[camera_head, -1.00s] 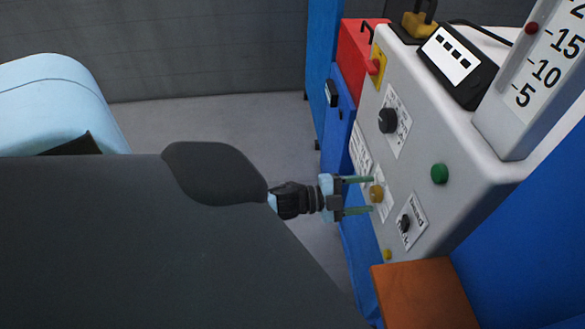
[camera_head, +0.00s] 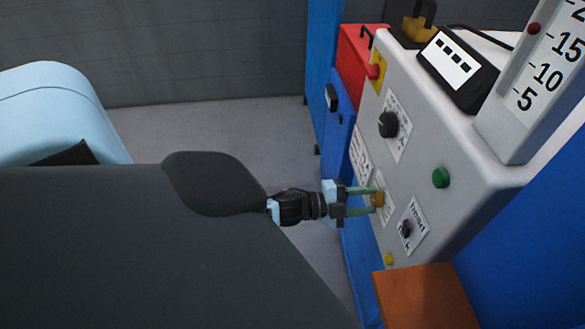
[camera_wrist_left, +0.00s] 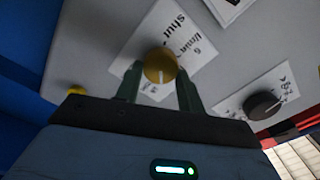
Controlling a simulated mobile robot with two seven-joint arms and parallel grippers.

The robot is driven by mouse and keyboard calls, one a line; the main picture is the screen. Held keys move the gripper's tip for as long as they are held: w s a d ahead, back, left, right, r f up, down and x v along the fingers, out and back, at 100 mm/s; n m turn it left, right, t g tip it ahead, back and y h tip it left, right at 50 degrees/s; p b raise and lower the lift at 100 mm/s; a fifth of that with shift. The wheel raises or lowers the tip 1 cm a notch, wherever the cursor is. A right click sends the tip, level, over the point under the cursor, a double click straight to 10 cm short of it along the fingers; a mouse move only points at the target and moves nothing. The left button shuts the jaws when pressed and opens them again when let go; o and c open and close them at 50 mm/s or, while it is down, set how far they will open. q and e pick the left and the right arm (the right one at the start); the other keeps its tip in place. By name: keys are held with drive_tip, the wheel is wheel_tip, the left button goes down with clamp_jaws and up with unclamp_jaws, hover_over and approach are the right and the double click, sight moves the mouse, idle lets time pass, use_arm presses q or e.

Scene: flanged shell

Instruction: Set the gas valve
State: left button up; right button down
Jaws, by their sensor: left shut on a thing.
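The gas valve appears to be the round yellow knob (camera_head: 377,199) on the white front panel of the machine (camera_head: 440,205). It also shows in the left wrist view (camera_wrist_left: 160,66), in front of a white label (camera_wrist_left: 172,42) with partly readable text, including "shut". A pale mark shows on its face. My left gripper (camera_head: 372,200) reaches the panel from the left and is shut on the knob, with one green finger on each side. The fingers also show in the left wrist view (camera_wrist_left: 159,85). My right gripper is not in view.
Close by on the panel are a black knob (camera_head: 388,124), a smaller black knob (camera_head: 406,229), a green button (camera_head: 440,177) and a small yellow part (camera_head: 389,259). An orange block (camera_head: 425,295) sits below. A red box (camera_head: 356,55) stands behind.

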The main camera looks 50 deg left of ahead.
use_arm(q)
drive_tip(key=shift+w+a+r+m+b, duration=0.1)
drive_tip(key=shift+r+m+b, duration=0.05)
drive_tip(key=shift+m, duration=0.45)
drive_tip(key=shift+w+a+r+m+b, duration=0.1)
drive_tip(key=shift+m+b, duration=0.05)
drive_tip(key=shift+m, duration=0.45)
drive_tip(key=shift+r, duration=0.1)
drive_tip(key=o, duration=1)
drive_tip(key=shift+c, duration=0.2)
drive_tip(key=shift+s, duration=0.1)
drive_tip(key=shift+d+f, duration=0.1)
drive_tip(key=shift+f, duration=0.1)
drive_tip(key=shift+s, duration=0.15)
drive_tip(key=shift+s+a, duration=0.2)
drive_tip(key=shift+s, duration=0.05)
drive_tip(key=v, duration=0.7)
drive_tip(key=shift+s+r, duration=0.2)
drive_tip(key=shift+s, duration=0.05)
